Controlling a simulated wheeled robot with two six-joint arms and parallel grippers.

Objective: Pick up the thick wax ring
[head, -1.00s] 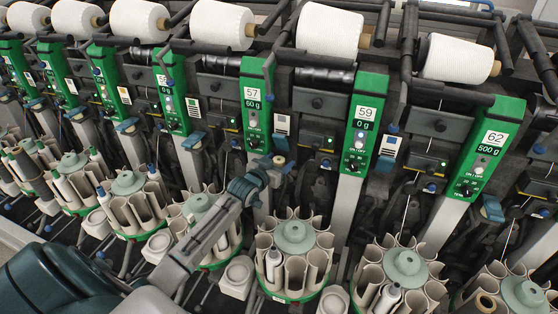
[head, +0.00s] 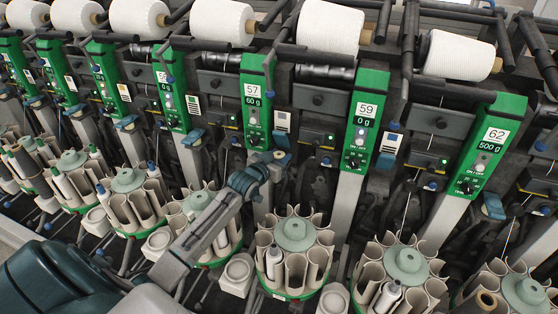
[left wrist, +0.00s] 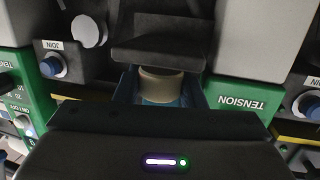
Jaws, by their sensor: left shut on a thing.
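The thick wax ring (left wrist: 160,84) shows in the left wrist view as a short, pale beige cylinder. It sits between the blue fingers of my left gripper (left wrist: 160,98), which is shut on it. In the head view my left gripper (head: 275,160) is at the front of the machine, just below the green panel marked 57 (head: 254,105). The ring cannot be made out there. My right gripper is not in view.
White yarn cones (head: 330,27) line the top of the winder. Round magazines with beige pockets (head: 293,240) stand in a row below, some holding bobbins. In the left wrist view a green TENSION panel (left wrist: 243,102) and a dark block (left wrist: 160,42) are close to the gripper.

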